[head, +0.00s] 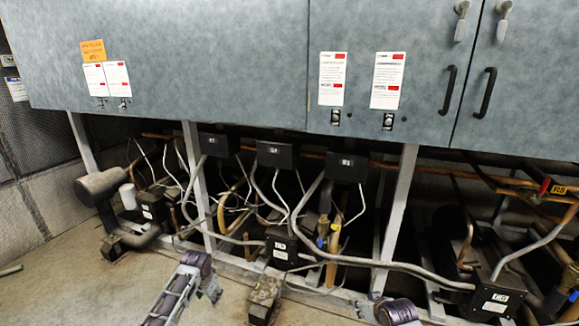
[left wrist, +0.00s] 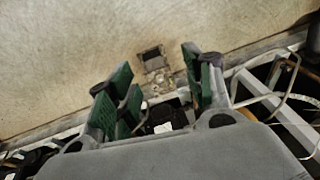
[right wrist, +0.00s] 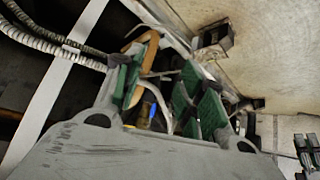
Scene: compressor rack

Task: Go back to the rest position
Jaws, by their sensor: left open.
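My left gripper (left wrist: 157,85) shows in the left wrist view with its green finger pads spread apart. It is open, with nothing between the pads; floor and rack frame show beyond. My right gripper (right wrist: 162,88) shows in the right wrist view, also with green pads apart and nothing held. Pipes and a blue valve handle (right wrist: 152,109) show behind its gap. In the head view both arms reach in from the bottom edge, the left one left of centre and the right one right of centre. The fingers are hard to make out there.
The compressor rack has grey cabinet doors (head: 200,65) above and dark boxes, cables and pipes below. Upright posts (head: 396,218) and a lower rail stand close ahead of my arms. A small block (head: 264,292) lies between the arms. Bare floor (head: 70,270) is at the left.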

